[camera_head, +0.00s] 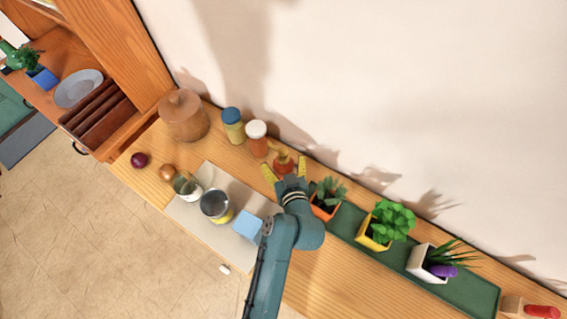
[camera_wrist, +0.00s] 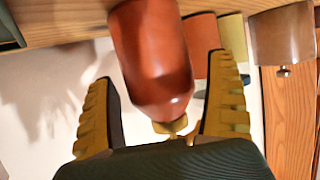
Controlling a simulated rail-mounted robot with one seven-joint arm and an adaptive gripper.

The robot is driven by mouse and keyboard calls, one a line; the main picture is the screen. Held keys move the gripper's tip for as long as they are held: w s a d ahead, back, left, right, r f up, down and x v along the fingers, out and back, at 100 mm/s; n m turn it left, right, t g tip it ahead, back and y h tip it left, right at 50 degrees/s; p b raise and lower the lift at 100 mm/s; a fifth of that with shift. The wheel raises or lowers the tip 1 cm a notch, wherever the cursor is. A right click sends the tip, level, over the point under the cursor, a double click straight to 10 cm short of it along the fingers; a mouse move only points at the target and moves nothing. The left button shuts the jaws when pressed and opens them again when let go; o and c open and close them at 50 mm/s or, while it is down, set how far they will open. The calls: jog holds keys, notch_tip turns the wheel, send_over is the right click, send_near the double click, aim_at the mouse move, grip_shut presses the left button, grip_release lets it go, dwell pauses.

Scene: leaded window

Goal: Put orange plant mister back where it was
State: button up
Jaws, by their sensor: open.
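The orange plant mister (camera_head: 283,162) stands on the wooden counter near the wall, just left of the potted plants. In the wrist view its red-orange body (camera_wrist: 152,50) fills the middle, with a brass-coloured top (camera_wrist: 171,126); the picture is upside down, with the counter along the top. My gripper (camera_head: 285,169) is open, with its yellow fingers on either side of the mister. The mister's far side is hidden.
A white-lidded jar (camera_head: 256,139), blue-lidded jar (camera_head: 232,125) and wooden canister (camera_head: 183,116) stand left of the mister. An orange-potted plant (camera_head: 326,198) on a green tray (camera_head: 345,222) is close on the right. Cans and a blue block (camera_head: 248,226) are on a pale mat (camera_head: 205,179).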

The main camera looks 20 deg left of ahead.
jog(key=shift+r, duration=0.25)
jog(key=p+v, duration=0.1)
jog(key=v, duration=1.1)
jog(key=w+d+r+m+t+h, duration=0.1)
jog(key=w+d+r+t, duration=0.15)
jog(key=r, duration=0.55)
jog(key=w+d+r+m+t+h, duration=0.1)
jog(key=w+d+r+t, duration=0.15)
jog(key=r, duration=0.45)
jog(key=w+d+r+t+h, duration=0.1)
jog(key=w+d+r, duration=0.15)
jog(key=r, duration=0.55)
jog(key=s+d+r+m+t+h, duration=0.2)
jog(key=s+d+r+m, duration=0.1)
jog(key=r, duration=0.6)
jog(key=s+d+r+m+t+h, duration=0.2)
jog(key=s+d+r+t+h, duration=0.1)
jog(key=r, duration=0.7)
jog(key=shift+s+d+m+t+h, duration=0.3)
jog(key=shift+s+d+m, duration=0.1)
jog(key=shift+s+d, duration=0.2)
notch_tip(320, 180, up, 28)
jog(key=p, duration=2.8)
jog(key=shift+f, duration=0.1)
